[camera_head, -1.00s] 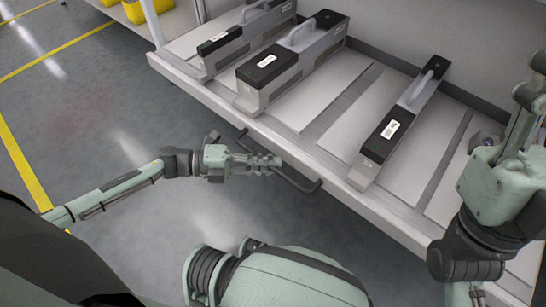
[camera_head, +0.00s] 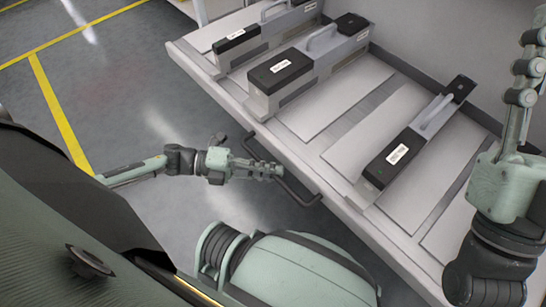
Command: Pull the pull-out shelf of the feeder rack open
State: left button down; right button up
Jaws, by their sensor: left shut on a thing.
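The pull-out shelf (camera_head: 352,205) is a light grey tray running diagonally across the right half of the view. A dark bar handle (camera_head: 297,193) is fixed along its front edge.
Two grey feeders with dark ends, a left one (camera_head: 262,38) and a larger one (camera_head: 308,68), lie on the shelf. Another feeder (camera_head: 415,140) lies further right. Bare slots separate them. The floor (camera_head: 110,95) left of the shelf is clear, with yellow lines.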

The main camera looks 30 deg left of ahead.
pick_arm(q)
jog(key=shift+a, duration=0.1)
jog(key=c, duration=1.5)
grip_release()
jog(key=shift+c, duration=0.2)
jog(key=v, duration=1.2)
